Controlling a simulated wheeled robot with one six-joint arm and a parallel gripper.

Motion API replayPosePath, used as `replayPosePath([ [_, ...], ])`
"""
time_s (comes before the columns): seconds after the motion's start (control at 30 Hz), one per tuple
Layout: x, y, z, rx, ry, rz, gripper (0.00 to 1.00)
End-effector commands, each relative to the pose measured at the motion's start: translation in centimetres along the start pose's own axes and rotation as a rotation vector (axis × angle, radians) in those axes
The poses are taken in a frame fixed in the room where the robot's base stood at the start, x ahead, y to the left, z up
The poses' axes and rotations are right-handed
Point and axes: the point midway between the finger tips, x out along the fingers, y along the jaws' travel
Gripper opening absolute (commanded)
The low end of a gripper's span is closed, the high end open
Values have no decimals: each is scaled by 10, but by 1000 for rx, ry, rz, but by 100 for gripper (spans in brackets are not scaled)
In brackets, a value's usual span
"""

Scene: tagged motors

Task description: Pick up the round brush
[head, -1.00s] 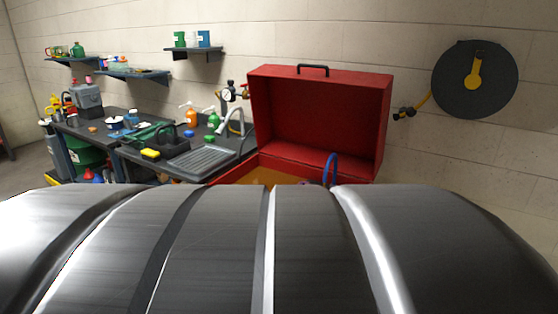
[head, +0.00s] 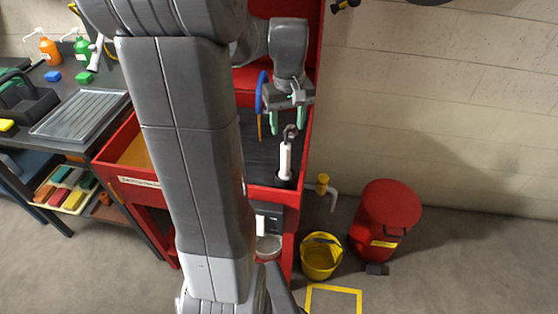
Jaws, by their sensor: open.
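A white-handled tool (head: 285,161) with a dark rounded upper end lies in the dark-lined red cabinet top, near its right front. It may be the round brush, but its head is too small to tell. My gripper (head: 288,121) is open, with its two pale green fingertips pointing down on either side of the tool's dark end in the picture. I cannot tell whether they touch it or hang above or behind it. Nothing shows held between the fingers. My arm hides much of the cabinet top's middle.
The red cabinet (head: 118,150) has raised edges. A blue loop (head: 261,92) stands just left of my gripper. A yellow bucket (head: 321,256) and red bin (head: 385,214) stand on the floor at right.

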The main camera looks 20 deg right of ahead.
Motion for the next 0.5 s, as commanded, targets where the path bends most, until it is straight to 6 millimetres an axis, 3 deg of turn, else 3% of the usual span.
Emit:
replayPosePath([
  [0.23, 51, -1, 1, -1, -4, -2, 50],
  [0.5, 73, -2, 2, -1, -3, -1, 50],
])
